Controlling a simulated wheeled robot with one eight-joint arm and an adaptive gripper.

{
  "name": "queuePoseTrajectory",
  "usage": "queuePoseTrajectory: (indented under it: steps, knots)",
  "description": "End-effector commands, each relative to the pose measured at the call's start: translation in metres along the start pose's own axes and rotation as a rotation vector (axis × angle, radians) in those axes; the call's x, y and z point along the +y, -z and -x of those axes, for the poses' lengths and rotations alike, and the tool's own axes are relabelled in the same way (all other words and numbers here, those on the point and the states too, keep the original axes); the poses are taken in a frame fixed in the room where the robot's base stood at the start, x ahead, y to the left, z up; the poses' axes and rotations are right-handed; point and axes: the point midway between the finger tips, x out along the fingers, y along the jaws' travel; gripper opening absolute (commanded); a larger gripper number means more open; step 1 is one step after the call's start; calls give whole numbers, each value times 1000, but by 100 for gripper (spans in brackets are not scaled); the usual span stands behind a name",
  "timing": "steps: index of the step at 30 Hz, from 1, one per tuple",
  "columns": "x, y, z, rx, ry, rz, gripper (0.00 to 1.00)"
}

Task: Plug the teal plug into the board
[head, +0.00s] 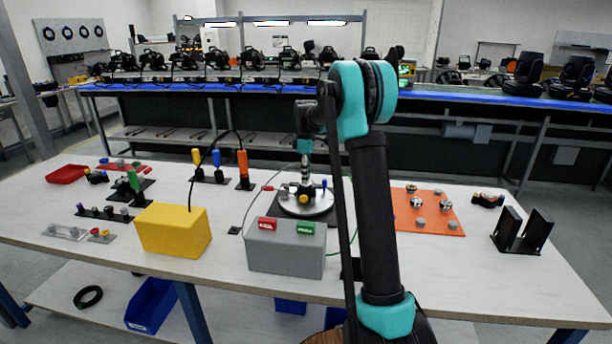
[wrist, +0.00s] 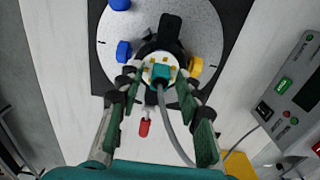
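In the wrist view, the teal plug (wrist: 161,73) shows as a small teal block with a grey cable running down and right from it. It lies over a whitish round part with yellow marks. My gripper (wrist: 159,78) points down around it, one finger on each side, with gaps between the fingertips and the teal block. Whether the plug is seated in the part below is hidden. The round grey board (wrist: 112,40) carries black, blue and yellow parts. In the head view, my gripper (head: 305,185) is over the board (head: 322,206); the plug cannot be made out there.
A grey box (head: 285,251) with red and green labels stands in front of the board, a yellow box (head: 174,230) to its left. An orange mat (head: 428,211) with knobs and a black holder (head: 522,231) are at right. A red-tipped connector (wrist: 143,128) lies near the board.

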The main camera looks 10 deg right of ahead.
Motion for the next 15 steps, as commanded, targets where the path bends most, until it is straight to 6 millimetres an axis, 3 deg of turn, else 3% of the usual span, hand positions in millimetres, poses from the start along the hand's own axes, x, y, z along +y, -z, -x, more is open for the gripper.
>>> queuePoseTrajectory:
  steps: [11,15]
  knots:
    - [0,0,1,0,0,0,47]
    - [0,0,13,0,0,0,47]
